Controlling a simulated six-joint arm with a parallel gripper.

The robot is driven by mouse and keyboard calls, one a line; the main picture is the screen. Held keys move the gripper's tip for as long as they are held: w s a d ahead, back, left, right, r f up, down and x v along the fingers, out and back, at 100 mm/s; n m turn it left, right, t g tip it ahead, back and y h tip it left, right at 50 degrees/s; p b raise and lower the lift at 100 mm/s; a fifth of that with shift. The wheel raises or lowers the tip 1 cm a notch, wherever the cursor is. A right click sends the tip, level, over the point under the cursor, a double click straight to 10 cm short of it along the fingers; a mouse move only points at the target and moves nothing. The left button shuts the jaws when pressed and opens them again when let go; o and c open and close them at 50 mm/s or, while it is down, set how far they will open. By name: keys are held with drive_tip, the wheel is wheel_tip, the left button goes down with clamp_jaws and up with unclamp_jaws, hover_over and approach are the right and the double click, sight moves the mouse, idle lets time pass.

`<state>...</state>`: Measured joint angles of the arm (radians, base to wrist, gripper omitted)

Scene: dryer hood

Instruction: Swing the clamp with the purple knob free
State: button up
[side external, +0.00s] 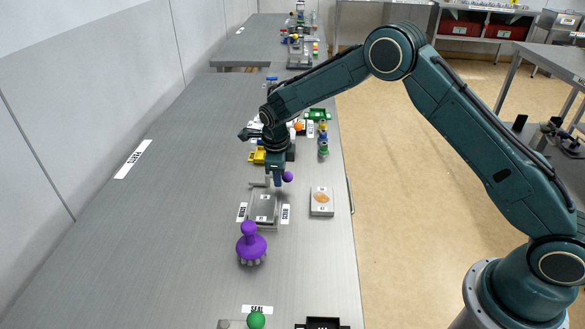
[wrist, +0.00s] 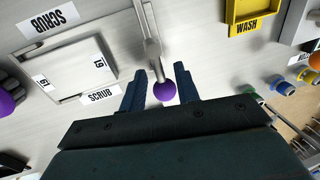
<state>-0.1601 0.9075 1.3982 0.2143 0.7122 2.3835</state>
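The clamp's purple knob (side external: 287,176) shows beside my gripper in the side external view. In the wrist view the purple knob (wrist: 164,91) sits at the end of a grey clamp bar (wrist: 149,40). My gripper (wrist: 160,88) is open, with one blue finger on each side of the knob and a gap to the right finger. In the side external view my gripper (side external: 277,182) points down at the clamp, and its fingers partly hide the clamp bar. A grey plate (wrist: 75,70) marked 19 lies left of the bar, between SCRUB labels.
A purple-handled brush (side external: 251,243) stands in front of the plate. A box with an orange oval (side external: 321,201) is to the right. A yellow WASH tray (wrist: 255,12) and several coloured fittings (wrist: 283,86) lie on the far side. The bench's left part is clear.

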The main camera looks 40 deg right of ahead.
wheel_tip(320, 180, up, 14)
drive_tip(key=s+a, duration=0.2)
drive_tip(key=shift+f, duration=0.2)
idle(0.3)
drive_tip(key=s+d+r+n+t+y, duration=0.1)
drive_tip(key=s+d+r+n, duration=0.2)
drive_tip(key=s+r+n, duration=0.5)
drive_tip(key=s+d+r+n+t, duration=0.1)
drive_tip(key=s+d+r+n, duration=0.2)
drive_tip(key=s+r+n, duration=0.5)
drive_tip(key=s+f+n+t, duration=0.2)
drive_tip(key=s+n, duration=0.9)
drive_tip(key=s, duration=1.1)
drive_tip(key=shift+d+f+y, duration=0.3)
drive_tip(key=shift+d+f, duration=0.1)
drive_tip(key=shift+f, duration=0.15)
